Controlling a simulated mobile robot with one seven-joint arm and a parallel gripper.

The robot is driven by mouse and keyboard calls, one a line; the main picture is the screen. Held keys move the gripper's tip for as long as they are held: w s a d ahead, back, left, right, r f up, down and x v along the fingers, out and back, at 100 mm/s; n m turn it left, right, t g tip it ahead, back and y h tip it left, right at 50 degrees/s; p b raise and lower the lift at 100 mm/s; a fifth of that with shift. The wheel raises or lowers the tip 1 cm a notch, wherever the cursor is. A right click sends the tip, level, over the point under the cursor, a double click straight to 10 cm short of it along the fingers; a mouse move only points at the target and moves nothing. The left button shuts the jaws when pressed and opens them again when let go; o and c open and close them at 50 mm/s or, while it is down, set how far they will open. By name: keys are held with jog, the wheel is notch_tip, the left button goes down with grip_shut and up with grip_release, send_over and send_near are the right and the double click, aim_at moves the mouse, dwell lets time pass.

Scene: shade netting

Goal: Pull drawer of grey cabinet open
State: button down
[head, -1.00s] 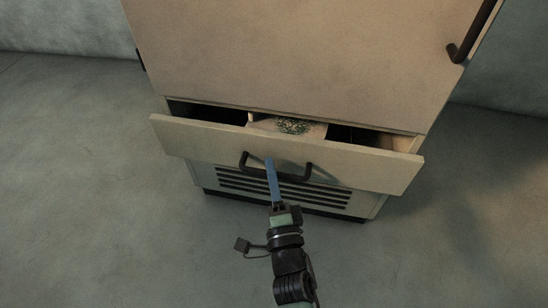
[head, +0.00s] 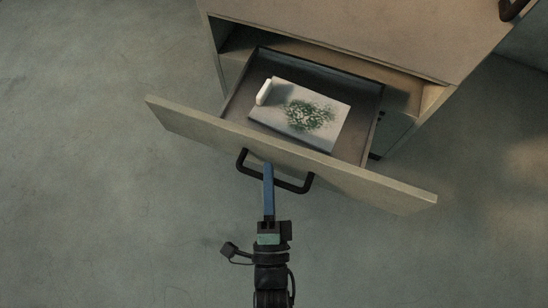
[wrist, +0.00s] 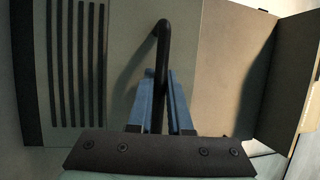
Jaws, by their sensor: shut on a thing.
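The grey cabinet (head: 360,35) stands at the top of the head view, looking beige in this light. Its drawer (head: 375,188) is pulled well out, so its inside shows. The drawer front has a dark bar handle (head: 290,186). My gripper (head: 268,172) has its blue fingers at the middle of the handle and is shut on it. In the wrist view the handle (wrist: 163,50) runs between the two blue fingers (wrist: 160,100). The part of the bar between the fingertips is partly hidden.
In the drawer lie a pale flat item with a green speckled pattern (head: 310,115) and a small white cylinder (head: 264,92). A vented panel (wrist: 75,70) shows in the wrist view. The floor (head: 90,200) around the drawer is clear.

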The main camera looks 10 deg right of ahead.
jog(key=shift+s, duration=0.15)
jog(key=c, duration=0.8)
grip_release()
jog(key=shift+c, duration=0.2)
jog(key=shift+a, duration=0.1)
jog(key=p+v, duration=0.3)
jog(key=v, duration=1)
jog(key=shift+p, duration=0.3)
